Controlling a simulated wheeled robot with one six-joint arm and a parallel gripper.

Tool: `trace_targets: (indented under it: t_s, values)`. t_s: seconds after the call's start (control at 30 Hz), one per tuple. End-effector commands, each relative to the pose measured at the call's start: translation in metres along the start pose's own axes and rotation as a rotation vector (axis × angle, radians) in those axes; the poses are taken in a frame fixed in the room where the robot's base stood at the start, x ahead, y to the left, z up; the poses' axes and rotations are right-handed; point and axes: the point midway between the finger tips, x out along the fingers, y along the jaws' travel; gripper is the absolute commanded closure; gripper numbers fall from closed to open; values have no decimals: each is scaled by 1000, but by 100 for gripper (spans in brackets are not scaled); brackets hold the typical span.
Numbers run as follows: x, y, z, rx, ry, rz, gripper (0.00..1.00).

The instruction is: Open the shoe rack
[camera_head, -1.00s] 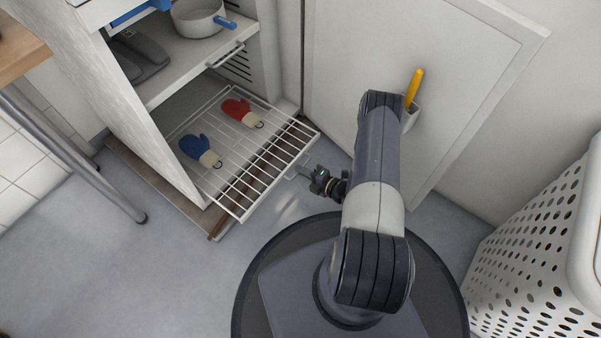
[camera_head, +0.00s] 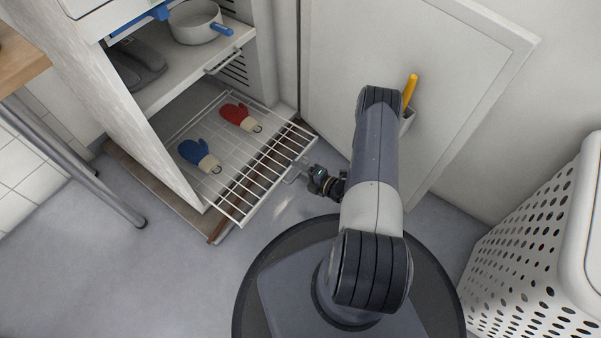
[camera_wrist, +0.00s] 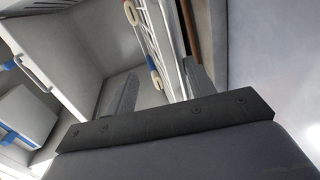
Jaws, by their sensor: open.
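The shoe rack is a white wire shelf (camera_head: 262,176) low in the cabinet, drawn out well past the cabinet front. A small loop handle (camera_head: 295,173) is on its front edge. A blue mitt (camera_head: 195,153) and a red mitt (camera_head: 238,115) lie on it. My gripper (camera_head: 309,174) is open, right at the handle in the head view; I cannot tell whether it touches. In the wrist view my gripper (camera_wrist: 162,85) has its two fingers spread, with the rack's white wires (camera_wrist: 153,35) showing beyond and between them. The handle is not clear there.
The white cabinet (camera_head: 120,110) has an upper shelf with a pot (camera_head: 197,20) and dark shoes (camera_head: 137,64). An open door panel (camera_head: 420,60) stands behind my arm. A perforated white basket (camera_head: 535,235) is at right. Floor (camera_head: 180,285) is clear at front left.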

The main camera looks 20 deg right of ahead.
Motion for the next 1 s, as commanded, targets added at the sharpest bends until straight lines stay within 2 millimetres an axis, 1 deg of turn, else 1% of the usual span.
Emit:
trace_targets:
  t_s: [0.03, 0.07, 0.1, 0.13, 0.17, 0.2, 0.3, 0.37, 0.4, 0.43, 0.47, 0.5, 0.83, 0.93, 1.0]
  values:
    - [-3, 24, 1, -4, 4, 21, 59]
    - [-5, 31, 1, -4, 4, 22, 48]
    - [-6, 39, 1, -4, 5, 23, 32]
    - [-8, 45, 1, -5, 5, 24, 20]
    - [-9, 50, 1, -5, 6, 23, 18]
    - [-10, 57, 1, -4, 7, 24, 18]
    - [-14, 70, 0, -2, 9, 24, 18]
    - [-15, 75, -1, -1, 10, 23, 18]
    - [-16, 77, -1, -1, 10, 22, 19]
    - [-16, 79, -1, -2, 10, 22, 38]
    - [-16, 79, -1, -2, 9, 22, 62]
    - [-16, 79, -1, -2, 9, 21, 70]
    - [-15, 73, 0, -2, 6, 17, 70]
    - [-13, 64, 0, -1, 5, 16, 70]
    - [-11, 54, -1, 0, 5, 16, 70]
